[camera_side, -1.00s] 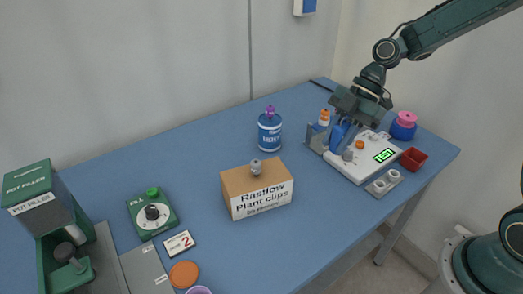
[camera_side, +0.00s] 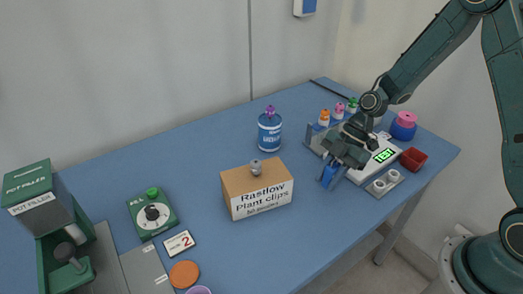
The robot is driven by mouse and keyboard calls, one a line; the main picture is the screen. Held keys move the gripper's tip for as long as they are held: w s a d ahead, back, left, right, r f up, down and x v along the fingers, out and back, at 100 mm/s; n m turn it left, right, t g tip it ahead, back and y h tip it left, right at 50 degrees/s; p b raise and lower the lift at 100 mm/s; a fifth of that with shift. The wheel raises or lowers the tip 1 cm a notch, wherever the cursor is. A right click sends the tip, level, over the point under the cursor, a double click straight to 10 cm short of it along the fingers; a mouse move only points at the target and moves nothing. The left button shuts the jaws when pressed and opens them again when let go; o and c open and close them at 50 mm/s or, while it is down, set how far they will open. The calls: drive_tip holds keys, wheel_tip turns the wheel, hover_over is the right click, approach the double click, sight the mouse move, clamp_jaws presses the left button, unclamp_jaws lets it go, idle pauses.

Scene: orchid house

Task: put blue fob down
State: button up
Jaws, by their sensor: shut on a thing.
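The blue fob (camera_side: 327,174) is between the fingers of my gripper (camera_side: 334,176), which is shut on it. My gripper points down in front of the white device with the green lit display (camera_side: 384,155), and hides part of that device. The fob is low over the blue table (camera_side: 290,223), near the device's front left corner. I cannot tell whether its lower end touches the table.
A grey rack (camera_side: 315,137) with orange, pink and green knobs stands behind my gripper. A carton of plant clips (camera_side: 262,193) is to the left. A grey two-socket block (camera_side: 382,183) and a red tray (camera_side: 413,159) are to the right. Table in front is clear.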

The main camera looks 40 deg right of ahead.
drive_tip(key=shift+f, duration=1.85)
drive_tip(key=shift+f, duration=0.15)
drive_tip(key=o, duration=1)
drive_tip(key=shift+r, duration=0.2)
drive_tip(key=v, duration=1.2)
